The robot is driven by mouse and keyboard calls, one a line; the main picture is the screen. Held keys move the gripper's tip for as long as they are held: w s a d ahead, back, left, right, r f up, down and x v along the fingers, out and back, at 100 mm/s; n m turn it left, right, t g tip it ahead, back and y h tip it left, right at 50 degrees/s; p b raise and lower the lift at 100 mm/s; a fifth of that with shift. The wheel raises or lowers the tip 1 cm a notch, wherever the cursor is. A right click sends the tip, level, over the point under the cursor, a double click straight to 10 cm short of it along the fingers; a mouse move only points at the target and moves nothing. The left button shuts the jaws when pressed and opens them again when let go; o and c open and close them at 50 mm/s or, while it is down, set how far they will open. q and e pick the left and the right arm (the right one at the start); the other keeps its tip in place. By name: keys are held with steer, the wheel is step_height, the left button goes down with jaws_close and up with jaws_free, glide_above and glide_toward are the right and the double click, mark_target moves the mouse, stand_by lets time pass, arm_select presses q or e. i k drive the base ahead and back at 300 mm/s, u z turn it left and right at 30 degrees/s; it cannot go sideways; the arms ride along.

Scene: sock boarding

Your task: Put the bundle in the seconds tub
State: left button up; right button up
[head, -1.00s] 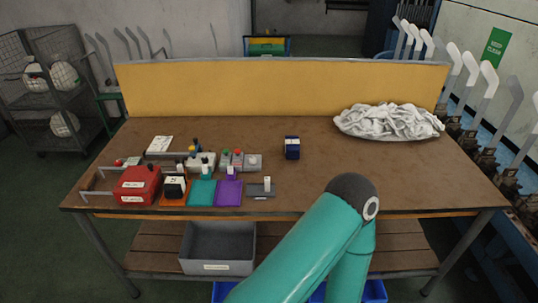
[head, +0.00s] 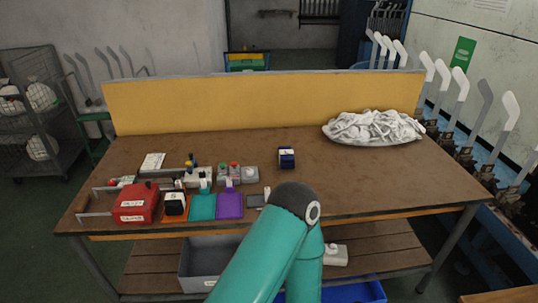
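A small dark navy bundle with a white band (head: 287,158) sits on the brown table top, right of the middle. A similar black bundle with a white band (head: 175,204) stands on an orange mat at the front left. A grey tub (head: 194,273) is on the lower shelf, partly hidden behind my teal arm; I cannot read its label. A blue tub (head: 352,292) shows low down at the bottom edge, also partly covered by the arm. Only the elbow part of one arm shows; neither gripper is in view.
A red box (head: 136,203), teal mat (head: 203,207) and purple mat (head: 229,205) line the front left. Small button boxes stand behind. A pile of white cloth (head: 373,128) lies at the back right. The table's right half is mostly clear.

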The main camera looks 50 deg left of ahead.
mark_target(220, 272)
steer(key=u, duration=0.4)
steer(key=i, duration=0.8)
steer(key=u, duration=0.55)
